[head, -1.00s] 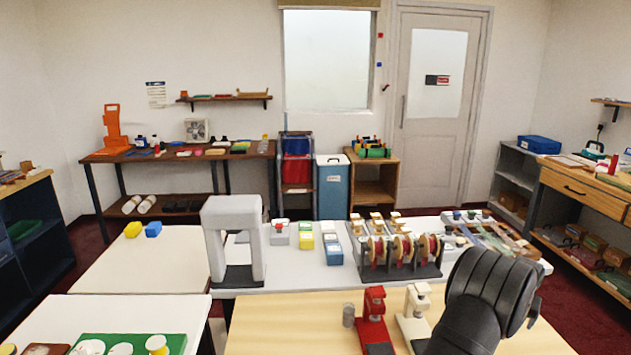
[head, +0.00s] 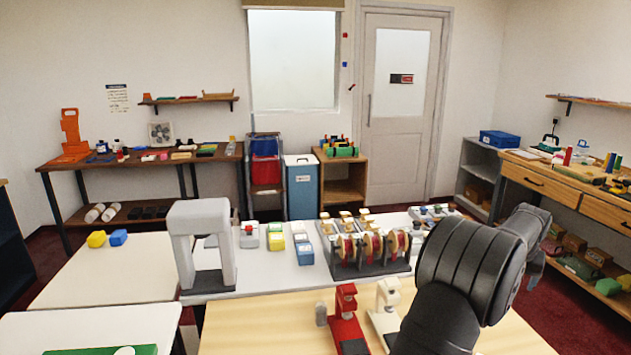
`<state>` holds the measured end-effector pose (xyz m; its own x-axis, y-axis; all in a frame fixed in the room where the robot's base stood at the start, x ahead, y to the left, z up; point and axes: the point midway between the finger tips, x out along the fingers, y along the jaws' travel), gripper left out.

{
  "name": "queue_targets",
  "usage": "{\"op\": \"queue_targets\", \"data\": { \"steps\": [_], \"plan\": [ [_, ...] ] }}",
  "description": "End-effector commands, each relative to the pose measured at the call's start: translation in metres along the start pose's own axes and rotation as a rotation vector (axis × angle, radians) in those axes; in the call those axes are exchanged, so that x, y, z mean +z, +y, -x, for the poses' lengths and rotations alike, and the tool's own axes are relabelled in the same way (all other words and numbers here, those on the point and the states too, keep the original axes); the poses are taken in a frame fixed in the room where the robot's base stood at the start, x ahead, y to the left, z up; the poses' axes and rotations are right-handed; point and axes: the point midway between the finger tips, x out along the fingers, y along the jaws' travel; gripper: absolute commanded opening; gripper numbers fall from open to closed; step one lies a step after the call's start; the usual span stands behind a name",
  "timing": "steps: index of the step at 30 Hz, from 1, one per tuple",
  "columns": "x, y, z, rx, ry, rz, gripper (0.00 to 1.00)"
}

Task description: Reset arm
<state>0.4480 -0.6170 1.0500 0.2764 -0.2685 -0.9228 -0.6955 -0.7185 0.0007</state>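My arm (head: 455,275) rises from the lower right of the head view, dark and bent, over the wooden counter top (head: 250,325). Its far end turns away to the right, where part of a dark wrist shows. My gripper's fingers cannot be made out, so whether it is open or shut, or holds anything, is hidden. A red press-like device (head: 347,318) and a cream one (head: 385,312) stand on the counter just left of my arm. A small grey cylinder (head: 321,314) stands beside the red one.
A grey arch (head: 200,215) stands on the white table behind. A rack of spools (head: 368,250) and several small boxes (head: 277,238) are to its right. A yellow block (head: 96,239) and a blue block (head: 118,237) lie on the left table. Drawers (head: 550,186) line the right wall.

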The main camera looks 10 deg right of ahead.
Motion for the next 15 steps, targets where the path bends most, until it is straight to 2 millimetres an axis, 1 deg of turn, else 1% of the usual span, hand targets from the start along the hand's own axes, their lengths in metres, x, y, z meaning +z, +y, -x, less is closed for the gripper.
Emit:
{"op": "queue_targets", "data": {
  "steps": [1,3,15],
  "plan": [
    [-0.001,-0.013,-0.003,-0.008,-0.003,0.018,0.81],
    [-0.002,-0.028,-0.004,-0.017,-0.003,0.039,0.81],
    [-0.008,-0.107,-0.007,-0.066,-0.004,0.155,0.81]
  ]
}}
